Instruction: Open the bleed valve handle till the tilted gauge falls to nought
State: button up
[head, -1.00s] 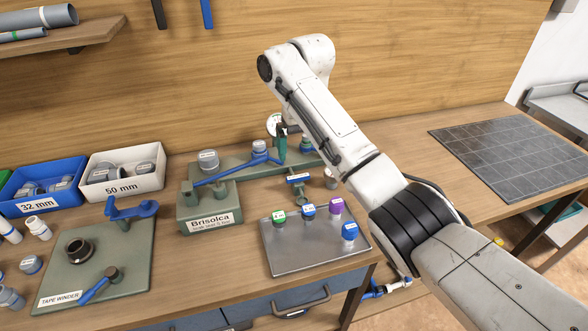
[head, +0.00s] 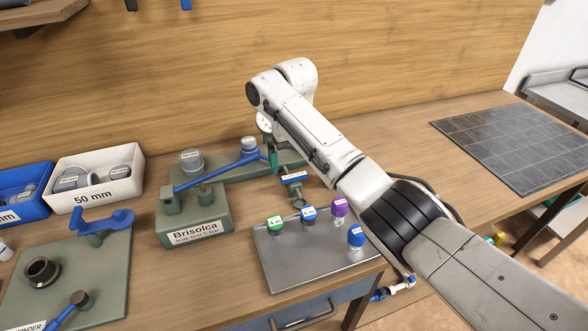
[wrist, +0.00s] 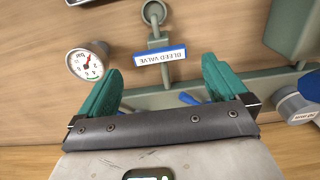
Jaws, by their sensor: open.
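The bleed valve shows in the wrist view as a blue-edged plate (wrist: 160,57) lettered BLEED VALVE, upside down, on a grey-green stem with a ring at its top. It also shows in the head view (head: 294,177) in front of the test rig. My gripper (wrist: 162,85) is open and empty, its teal fingers on either side below the plate, apart from it. In the head view my gripper (head: 272,155) is mostly hidden by my arm. The round gauge (wrist: 88,62) has a white face, red needle and green sector; its reading is too small to tell. It is partly hidden in the head view (head: 263,122).
The green Brisolca rig (head: 197,232) carries a long blue lever (head: 215,173). A metal tray (head: 285,268) with several coloured-cap bottles lies in front. Bins (head: 95,180) and a tape winder board (head: 105,285) stand left. The bench right of my arm is clear around a dark grid mat (head: 520,145).

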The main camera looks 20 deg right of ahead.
aim_at(294, 175)
jog(key=shift+f, duration=1.95)
jog(key=shift+c, duration=0.2)
jog(key=c, duration=1)
